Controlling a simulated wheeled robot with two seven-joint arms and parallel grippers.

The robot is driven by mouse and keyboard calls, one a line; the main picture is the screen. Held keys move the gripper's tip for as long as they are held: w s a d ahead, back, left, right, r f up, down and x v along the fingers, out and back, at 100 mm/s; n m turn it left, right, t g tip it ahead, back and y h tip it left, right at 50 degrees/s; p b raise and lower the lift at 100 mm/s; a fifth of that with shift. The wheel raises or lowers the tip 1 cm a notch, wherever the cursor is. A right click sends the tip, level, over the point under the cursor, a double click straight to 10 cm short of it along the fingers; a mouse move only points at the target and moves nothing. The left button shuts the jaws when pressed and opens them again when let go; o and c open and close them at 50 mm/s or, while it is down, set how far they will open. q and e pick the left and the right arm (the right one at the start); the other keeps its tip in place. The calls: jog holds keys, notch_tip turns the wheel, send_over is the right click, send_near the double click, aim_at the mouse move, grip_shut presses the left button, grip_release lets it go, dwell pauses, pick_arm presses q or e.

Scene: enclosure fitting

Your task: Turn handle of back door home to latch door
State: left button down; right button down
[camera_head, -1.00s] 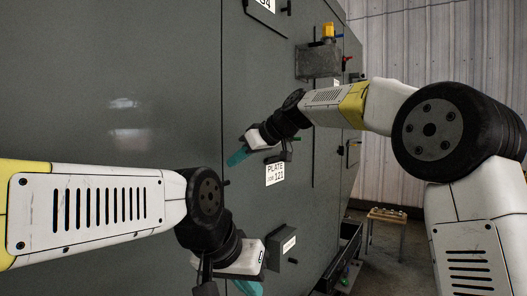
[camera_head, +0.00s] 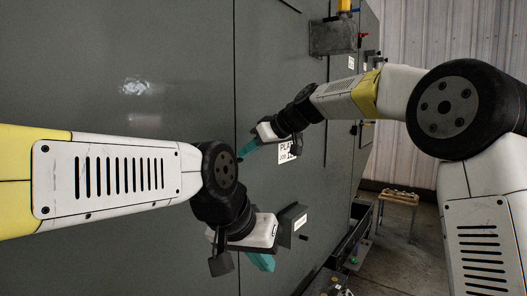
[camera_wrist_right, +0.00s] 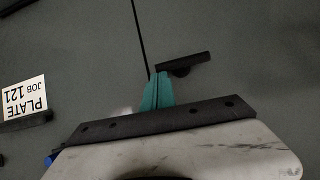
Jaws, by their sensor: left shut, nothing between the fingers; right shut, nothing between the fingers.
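The large dark grey enclosure (camera_head: 130,50) fills the left and middle of the head view, with a vertical door seam. A short black bar handle (camera_wrist_right: 187,63) lies slightly tilted across the panel beside the seam in the right wrist view. I cannot make it out in the head view. My right gripper (camera_head: 246,150) is shut and empty near the seam. Its teal fingers (camera_wrist_right: 157,92) show just beside the handle's end in the wrist view; I cannot tell if they touch it. My left gripper (camera_head: 262,263) is shut and empty, lower, in front of the panel.
A "PLATE JOB 121" label (camera_wrist_right: 25,98) is on the panel, with a dark bar beside it. A grey box with a yellow top (camera_head: 333,37) is higher up. A small wooden stool (camera_head: 398,197) stands behind on the right.

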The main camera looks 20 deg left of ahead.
jog(key=shift+w+d+f+m+g+y, duration=0.1)
jog(key=shift+w+f+m+g+y, duration=0.1)
jog(key=shift+f+m+g+y, duration=0.15)
dwell(0.3)
notch_tip(320, 180, down, 6)
jog(key=s+m+g+y, duration=0.1)
jog(key=m+g+y, duration=0.5)
jog(key=m, duration=0.4)
jog(key=shift+a+g, duration=0.2)
jog(key=shift+g, duration=0.45)
jog(key=shift+f+m, duration=0.15)
jog(key=shift+m, duration=0.2)
dwell(0.3)
